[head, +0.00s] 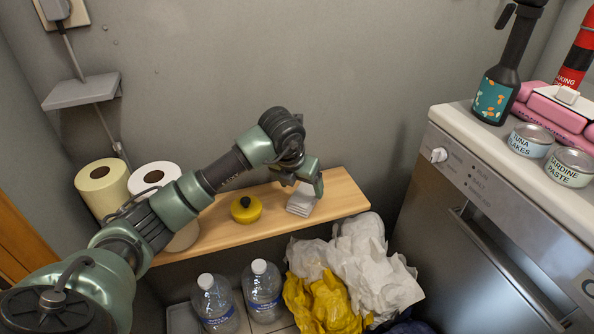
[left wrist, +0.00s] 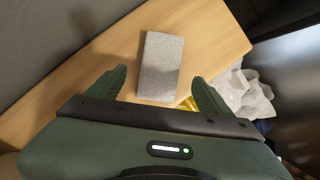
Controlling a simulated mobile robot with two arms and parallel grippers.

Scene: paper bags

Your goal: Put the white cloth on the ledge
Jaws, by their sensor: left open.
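The white cloth (head: 301,201) shows as a small grey-white folded block at the wooden ledge (head: 345,197), right of its middle. In the left wrist view the cloth (left wrist: 161,66) appears to lie flat on the wood (left wrist: 212,32). My left gripper (head: 307,186) is just above the cloth, pointing down. In the left wrist view its fingers (left wrist: 158,76) are apart, one on each side of the cloth's near end, with gaps visible. My right gripper is in neither view.
A yellow lidded pot (head: 246,210) stands on the ledge left of the cloth. Paper rolls (head: 101,187) are at its left end. Below are water bottles (head: 262,290) and crumpled white bags (head: 370,265) with a yellow bag (head: 322,303). A steel appliance (head: 480,240) stands right.

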